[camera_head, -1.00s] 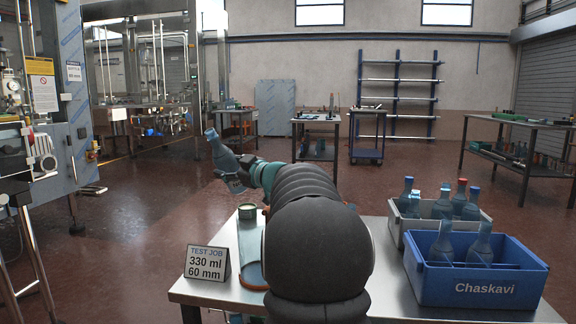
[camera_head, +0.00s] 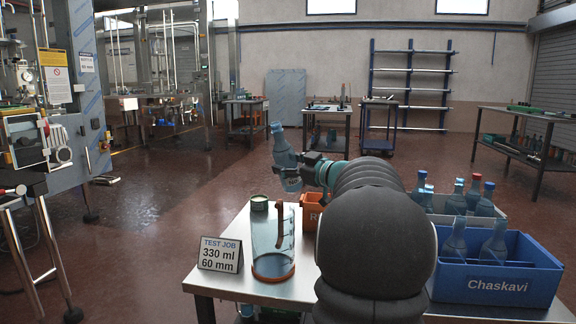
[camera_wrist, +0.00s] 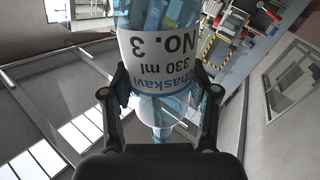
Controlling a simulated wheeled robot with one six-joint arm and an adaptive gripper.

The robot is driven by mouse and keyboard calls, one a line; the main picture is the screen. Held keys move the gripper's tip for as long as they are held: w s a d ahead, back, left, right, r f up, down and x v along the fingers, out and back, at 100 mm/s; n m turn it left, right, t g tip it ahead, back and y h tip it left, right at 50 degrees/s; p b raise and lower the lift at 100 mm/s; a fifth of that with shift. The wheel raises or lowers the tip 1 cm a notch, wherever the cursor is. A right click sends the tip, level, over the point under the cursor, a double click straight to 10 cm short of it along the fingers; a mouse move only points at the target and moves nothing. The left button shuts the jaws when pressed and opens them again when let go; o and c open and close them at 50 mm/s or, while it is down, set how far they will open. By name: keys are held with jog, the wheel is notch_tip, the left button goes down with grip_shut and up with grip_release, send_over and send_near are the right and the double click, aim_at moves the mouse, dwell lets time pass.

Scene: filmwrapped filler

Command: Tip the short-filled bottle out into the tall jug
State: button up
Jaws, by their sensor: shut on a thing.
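My gripper (camera_head: 303,174) is shut on a blue bottle (camera_head: 282,150), held up beyond the far edge of the steel table and leaning a little to the left. In the wrist view the bottle (camera_wrist: 160,60) sits between the fingers (camera_wrist: 160,108), with a label reading "Chaskavi 330 ml No. 3". The liquid level inside it is not clear. The tall clear jug (camera_head: 272,235), with a brown handle and an orange base ring, stands upright on the table, left of my arm. The bottle is above and behind the jug, apart from it.
A sign (camera_head: 220,254) reading "TEST JOB 330 ml 60 mm" stands left of the jug. An orange bin (camera_head: 311,214) is partly hidden behind my arm. A blue Chaskavi crate (camera_head: 497,286) and a grey crate (camera_head: 440,216) hold bottles at the right.

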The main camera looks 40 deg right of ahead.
aim_at(288, 145)
jog(key=shift+r+p, duration=1)
jog(key=shift+r, duration=1.55)
